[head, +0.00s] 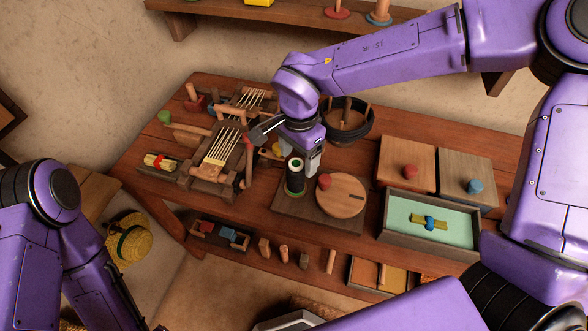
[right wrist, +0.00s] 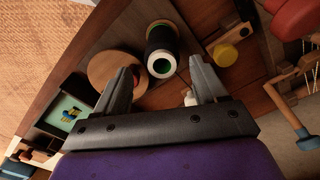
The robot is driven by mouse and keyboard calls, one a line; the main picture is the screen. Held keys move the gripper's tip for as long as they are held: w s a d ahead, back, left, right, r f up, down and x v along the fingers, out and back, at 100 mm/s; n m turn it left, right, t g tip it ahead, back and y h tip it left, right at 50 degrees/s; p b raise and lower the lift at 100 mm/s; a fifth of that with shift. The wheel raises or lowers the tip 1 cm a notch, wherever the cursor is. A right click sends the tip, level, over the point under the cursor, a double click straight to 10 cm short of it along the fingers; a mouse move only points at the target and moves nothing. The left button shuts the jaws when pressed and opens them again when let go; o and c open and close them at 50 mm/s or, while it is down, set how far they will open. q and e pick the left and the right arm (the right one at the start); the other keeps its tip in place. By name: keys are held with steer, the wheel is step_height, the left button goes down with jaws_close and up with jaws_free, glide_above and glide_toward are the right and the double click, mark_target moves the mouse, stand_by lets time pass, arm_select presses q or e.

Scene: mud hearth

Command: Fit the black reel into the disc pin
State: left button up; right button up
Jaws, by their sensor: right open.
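I cannot make out a separate pin. My right gripper (head: 314,160) is open and empty, close behind the reel. In the right wrist view, the reel (right wrist: 161,50) shows beyond and between the open fingertips (right wrist: 165,68), with the disc (right wrist: 113,70) to its left. My left gripper is out of view.
A wooden frame with pale rods (head: 222,147) stands left of the board. A dark bowl (head: 347,122) sits behind. Two lidded boxes (head: 405,162) (head: 466,180) and a green-lined tray (head: 398,226) fill the right. A yellow knob (right wrist: 225,55) lies near one right finger.

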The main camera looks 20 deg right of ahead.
mark_target(296, 172)
steer(key=shift+s+a+f, duration=0.1)
steer(key=shift+s+f, duration=0.1)
steer(key=shift+f, duration=0.3)
steer(key=shift+s+f, duration=0.2)
steer(key=shift+f, duration=0.25)
steer(key=f, duration=0.2)
steer(key=w+f, duration=0.1)
steer(key=f, duration=0.1)
steer(key=shift+w+a+f+p, duration=0.2)
steer(key=shift+p, duration=0.15)
steer(key=shift+s+r, duration=0.15)
steer(key=shift+s, duration=0.2)
steer(key=shift+c, duration=1.2)
steer(key=c, duration=0.9)
